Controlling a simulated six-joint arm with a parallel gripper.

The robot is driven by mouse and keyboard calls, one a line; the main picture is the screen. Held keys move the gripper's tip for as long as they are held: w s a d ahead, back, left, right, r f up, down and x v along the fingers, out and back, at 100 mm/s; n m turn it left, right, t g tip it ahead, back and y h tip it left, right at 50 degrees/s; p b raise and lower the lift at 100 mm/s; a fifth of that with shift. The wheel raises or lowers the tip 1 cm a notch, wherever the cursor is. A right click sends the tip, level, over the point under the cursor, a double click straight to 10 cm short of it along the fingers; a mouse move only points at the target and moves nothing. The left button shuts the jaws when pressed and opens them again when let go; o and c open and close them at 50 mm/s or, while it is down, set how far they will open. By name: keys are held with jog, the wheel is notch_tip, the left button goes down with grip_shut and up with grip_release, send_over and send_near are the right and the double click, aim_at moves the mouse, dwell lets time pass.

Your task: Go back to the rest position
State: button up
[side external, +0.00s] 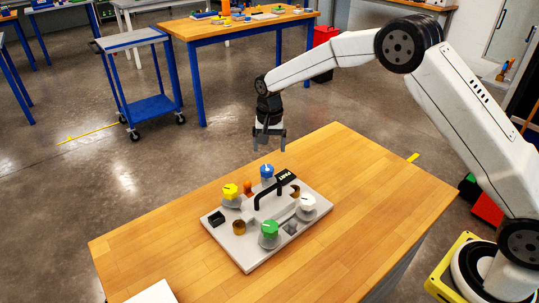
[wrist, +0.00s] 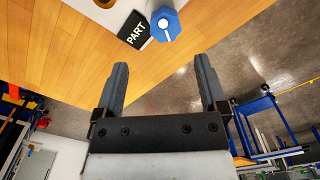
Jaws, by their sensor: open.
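My gripper (side external: 269,149) hangs open and empty, pointing down, above and beyond the far edge of the wooden table. It also shows in the wrist view (wrist: 161,84), with two dark fingers spread apart and nothing between them. The grey fixture board (side external: 248,248) lies on the table below and nearer the camera. It carries a blue knob (side external: 267,171), a yellow knob (side external: 230,191), a green knob (side external: 270,230) and a white knob (side external: 308,202). A black label reading PART (side external: 286,176) stands by a black handle (side external: 258,200). The blue knob (wrist: 166,22) and label (wrist: 136,31) show in the wrist view, apart from the fingers.
The wooden table (side external: 390,190) is clear right of the board. A white corner of something (side external: 154,293) lies at its front left. A blue cart (side external: 152,106) and another workbench (side external: 240,27) stand behind, across open floor.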

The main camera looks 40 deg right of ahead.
jog(key=s+d+r+n+t, duration=0.1)
jog(key=s+n, duration=0.3)
jog(key=s, duration=1)
jog(key=s+d+r+n+t, duration=0.1)
jog(key=s+n, duration=0.3)
jog(key=s, duration=1)
jog(key=shift+d+r, duration=0.65)
